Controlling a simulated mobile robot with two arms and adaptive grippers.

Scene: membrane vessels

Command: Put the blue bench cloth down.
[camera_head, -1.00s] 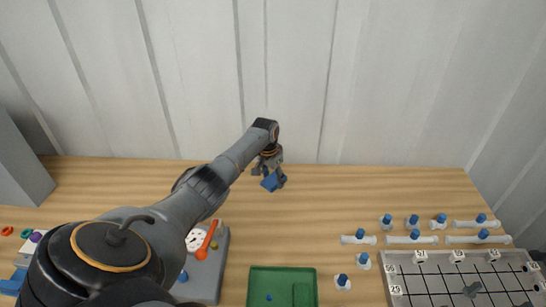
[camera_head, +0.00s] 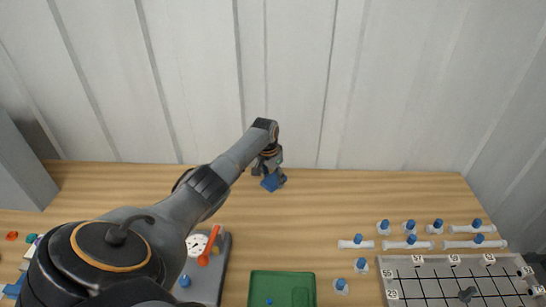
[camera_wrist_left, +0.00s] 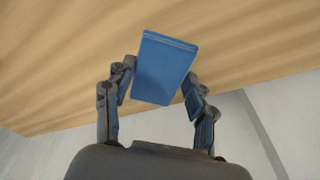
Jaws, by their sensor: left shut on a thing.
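The blue bench cloth (camera_head: 273,182) is a small folded blue block near the back edge of the wooden table. My left gripper (camera_head: 268,171) is shut on it, with the arm reaching from the lower left. In the left wrist view the cloth (camera_wrist_left: 165,68) sits between the two fingers of my left gripper (camera_wrist_left: 159,84), with the wood table behind it. I cannot tell whether the cloth touches the table. My right gripper is not in view.
A green tray (camera_head: 282,276) stands at the front middle. A grey unit with a dial (camera_head: 197,245) is left of it, partly behind my arm. Several blue-capped white fittings (camera_head: 405,243) and a grey gridded tray (camera_head: 440,270) are at the right. The wood (camera_head: 340,195) right of the cloth is clear.

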